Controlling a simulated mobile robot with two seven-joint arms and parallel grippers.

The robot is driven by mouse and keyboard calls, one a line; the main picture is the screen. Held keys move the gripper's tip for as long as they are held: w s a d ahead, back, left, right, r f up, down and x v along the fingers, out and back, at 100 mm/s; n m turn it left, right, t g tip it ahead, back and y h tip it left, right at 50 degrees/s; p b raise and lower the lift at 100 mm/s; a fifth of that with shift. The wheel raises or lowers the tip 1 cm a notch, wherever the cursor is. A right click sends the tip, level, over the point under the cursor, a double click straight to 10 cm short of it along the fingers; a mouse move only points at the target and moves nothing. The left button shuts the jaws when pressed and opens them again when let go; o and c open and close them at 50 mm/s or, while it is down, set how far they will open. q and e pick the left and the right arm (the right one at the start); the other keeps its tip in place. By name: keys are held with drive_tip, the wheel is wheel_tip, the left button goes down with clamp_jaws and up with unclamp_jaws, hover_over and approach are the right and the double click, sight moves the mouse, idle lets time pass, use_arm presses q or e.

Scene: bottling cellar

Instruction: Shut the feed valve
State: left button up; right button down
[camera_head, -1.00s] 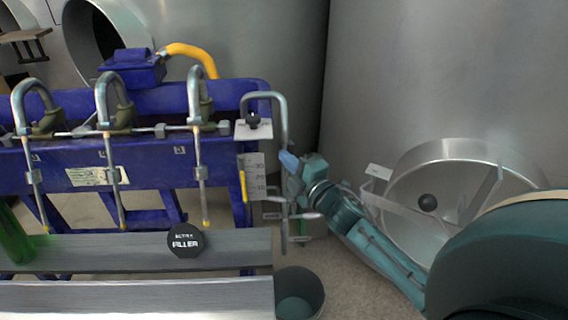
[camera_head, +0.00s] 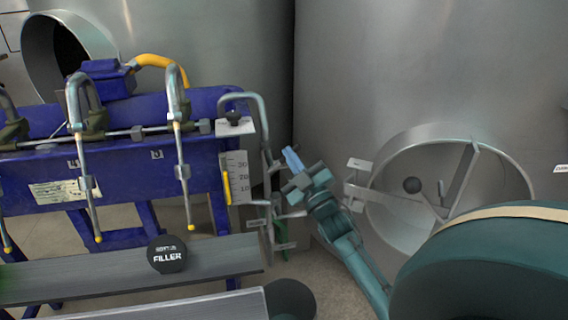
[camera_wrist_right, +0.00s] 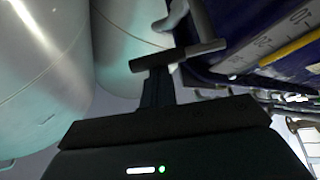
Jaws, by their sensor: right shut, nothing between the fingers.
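A grey bent feed pipe (camera_head: 263,115) comes down at the right end of the blue filler (camera_head: 130,165). Low on it are small plates and a thin pale lever (camera_head: 292,215), which look like the feed valve; how the lever is set is too small to tell. My right gripper (camera_head: 292,158) is shut and empty, just right of the pipe and above the lever; contact cannot be made out. In the right wrist view the shut gripper (camera_wrist_right: 178,54) points at the pipe (camera_wrist_right: 173,16), and the lever cannot be made out. My left gripper is out of view.
A steel tank (camera_head: 380,80) with an open round hatch (camera_head: 440,135) stands close on the right. A scale plate (camera_head: 237,178) is left of the pipe. A round FILLER sign (camera_head: 167,254) and a dark bucket (camera_head: 291,300) are in front.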

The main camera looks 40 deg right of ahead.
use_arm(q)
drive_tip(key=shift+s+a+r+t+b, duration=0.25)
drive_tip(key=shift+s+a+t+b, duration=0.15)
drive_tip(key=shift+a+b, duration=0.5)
use_arm(e)
drive_tip(key=shift+s+d+f+m+g+h, duration=0.2)
drive_tip(key=shift+f+m+h, duration=0.4)
drive_tip(key=shift+m+h, duration=1.1)
drive_tip(key=shift+s+d+f+m+g+h, duration=0.2)
drive_tip(key=shift+f+m+h, duration=0.55)
drive_tip(key=shift+m, duration=1.6)
drive_tip(key=shift+d+f+m+g+h, duration=0.2)
drive_tip(key=shift+d+f+m+h, duration=0.2)
drive_tip(key=shift+m+h, duration=1.4)
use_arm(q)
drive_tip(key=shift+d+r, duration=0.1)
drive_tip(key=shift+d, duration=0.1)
use_arm(e)
drive_tip(key=shift+m, duration=0.55)
